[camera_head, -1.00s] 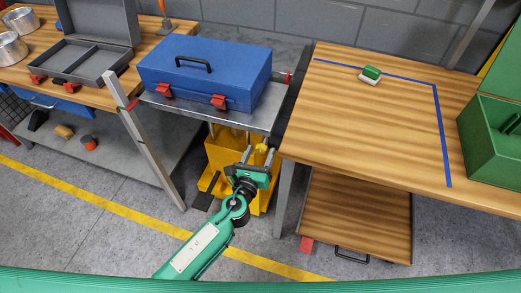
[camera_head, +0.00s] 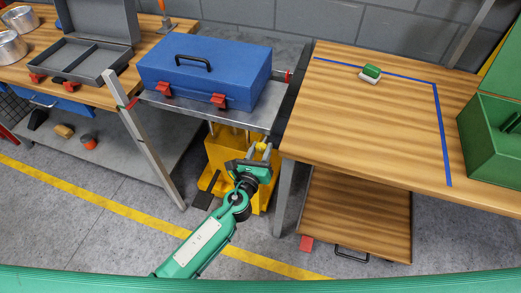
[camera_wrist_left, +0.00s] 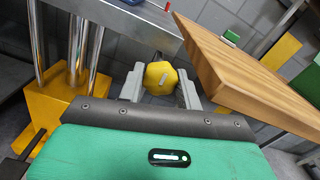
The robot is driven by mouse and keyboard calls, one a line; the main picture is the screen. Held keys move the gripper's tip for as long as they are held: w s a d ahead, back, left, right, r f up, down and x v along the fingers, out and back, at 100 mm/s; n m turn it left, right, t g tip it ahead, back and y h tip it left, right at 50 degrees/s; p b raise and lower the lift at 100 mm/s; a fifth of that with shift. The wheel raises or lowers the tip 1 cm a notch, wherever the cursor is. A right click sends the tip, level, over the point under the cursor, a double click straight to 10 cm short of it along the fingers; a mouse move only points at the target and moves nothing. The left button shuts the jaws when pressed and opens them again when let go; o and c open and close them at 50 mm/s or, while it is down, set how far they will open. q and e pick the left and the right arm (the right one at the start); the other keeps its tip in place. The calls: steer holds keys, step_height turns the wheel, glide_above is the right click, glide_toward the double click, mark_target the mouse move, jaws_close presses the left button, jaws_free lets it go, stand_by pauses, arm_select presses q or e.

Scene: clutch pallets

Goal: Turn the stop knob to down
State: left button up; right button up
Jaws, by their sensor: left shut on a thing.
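The stop knob (camera_wrist_left: 160,77) is yellow and faceted, with a short pale mark on its face. It sits between the two grey fingers of my left gripper (camera_wrist_left: 160,90) in the left wrist view. The left gripper is shut on it. In the head view, the left gripper (camera_head: 259,153) is at the yellow lift base (camera_head: 223,153) below the steel tabletop, and the knob is mostly covered by the fingers. My right gripper is not in view.
A blue toolbox (camera_head: 205,75) stands on the steel lift table (camera_head: 254,116) above. A wooden table (camera_head: 375,130) stands close on the right, its edge near the gripper. Grey floor (camera_head: 130,180) lies open in front.

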arm_select(q)
steer(key=shift+f+n, duration=0.1)
steer(key=shift+n, duration=0.4)
steer(key=shift+n+b, duration=0.4)
steer(key=shift+b, duration=0.05)
steer(key=n+b, duration=0.1)
steer(key=n, duration=0.2)
steer(key=shift+n+b, duration=0.45)
steer(key=shift+n, duration=1.55)
steer(key=n+b, duration=0.1)
steer(key=n, duration=0.1)
steer(key=shift+n, duration=1.3)
steer(key=n, duration=0.2)
steer(key=shift+n, duration=1.1)
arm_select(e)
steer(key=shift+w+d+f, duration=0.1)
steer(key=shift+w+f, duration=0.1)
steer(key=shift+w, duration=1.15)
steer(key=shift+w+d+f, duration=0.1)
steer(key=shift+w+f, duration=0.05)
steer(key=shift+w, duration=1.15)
